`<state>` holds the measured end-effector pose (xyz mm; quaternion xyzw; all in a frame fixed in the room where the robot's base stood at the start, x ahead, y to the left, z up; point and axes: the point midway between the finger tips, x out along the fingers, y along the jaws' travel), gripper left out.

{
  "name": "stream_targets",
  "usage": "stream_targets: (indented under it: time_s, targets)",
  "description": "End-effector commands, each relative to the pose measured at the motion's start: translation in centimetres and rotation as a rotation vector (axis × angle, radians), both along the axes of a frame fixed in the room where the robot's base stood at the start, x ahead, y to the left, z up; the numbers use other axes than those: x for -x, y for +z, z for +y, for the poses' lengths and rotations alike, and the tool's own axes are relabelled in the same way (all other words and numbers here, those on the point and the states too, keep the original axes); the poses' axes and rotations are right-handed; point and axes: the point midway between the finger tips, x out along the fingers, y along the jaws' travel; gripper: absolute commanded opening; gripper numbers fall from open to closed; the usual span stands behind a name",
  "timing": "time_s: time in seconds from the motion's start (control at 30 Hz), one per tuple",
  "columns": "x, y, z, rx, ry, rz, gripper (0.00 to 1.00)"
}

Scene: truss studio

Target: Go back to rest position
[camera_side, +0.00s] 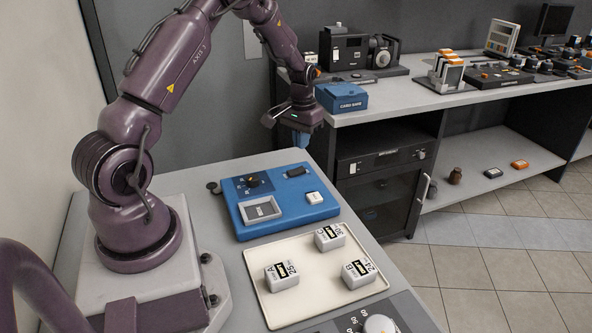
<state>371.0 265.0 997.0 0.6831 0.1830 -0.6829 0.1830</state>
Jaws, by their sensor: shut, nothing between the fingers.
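My gripper (301,140) is above the far edge of the table, pointing down, and looks empty and shut. It hangs beyond the far right corner of a blue panel (236,219), clear of it.
A cream tray (259,284) in front holds three grey labelled blocks (283,276), (329,237), (359,273). A dark panel with a pale knob (379,325) is at the front edge. A side bench (420,97) with a blue box (341,97) stands behind my gripper.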

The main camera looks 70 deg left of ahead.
Motion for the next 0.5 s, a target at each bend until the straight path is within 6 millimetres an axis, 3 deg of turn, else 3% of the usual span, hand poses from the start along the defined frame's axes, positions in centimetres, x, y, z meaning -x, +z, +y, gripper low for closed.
stream_targets:
  time_s: [0.3, 0.4, 0.5]
  targets:
    - [0.2, 0.0, -0.1, 0.005, 0.011, 0.008, 0.00]
    - [1.8, -0.8, -1.2, 0.036, 0.026, 0.057, 0.00]
    - [3.1, 1.2, -3.2, 0.049, 0.023, 0.071, 0.00]
